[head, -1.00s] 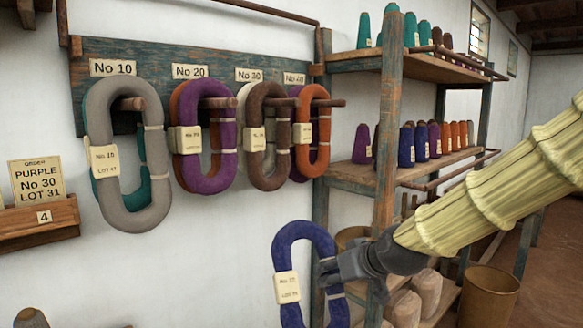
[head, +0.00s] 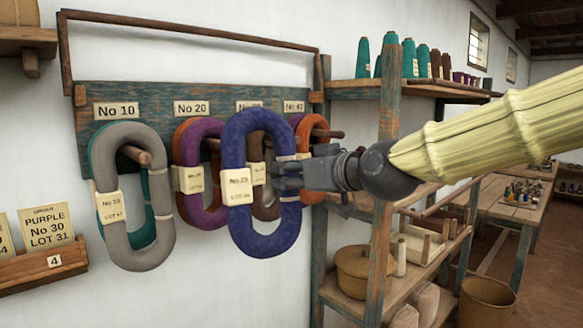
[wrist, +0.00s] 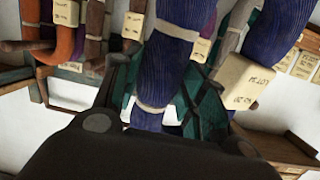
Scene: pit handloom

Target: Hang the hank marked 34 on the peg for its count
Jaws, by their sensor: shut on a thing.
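My gripper (head: 288,176) is shut on the right side of a blue hank (head: 241,225) and holds it upright, in front of the peg board (head: 220,93). The hank's cream tag (head: 237,187) seems to read No 20; its lot number is too small to read surely. The held hank (wrist: 171,55) also fills the middle of the wrist view. In the head view it covers most of the No 30 plate (head: 249,106) and much of the brown hank there.
A grey hank (head: 118,255) and a teal one hang on the No 10 peg. An orange hank (head: 322,128) hangs under the No 40 plate (head: 293,107). A shelf post (head: 388,110) stands close to my arm. An order card (head: 46,228) sits at left.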

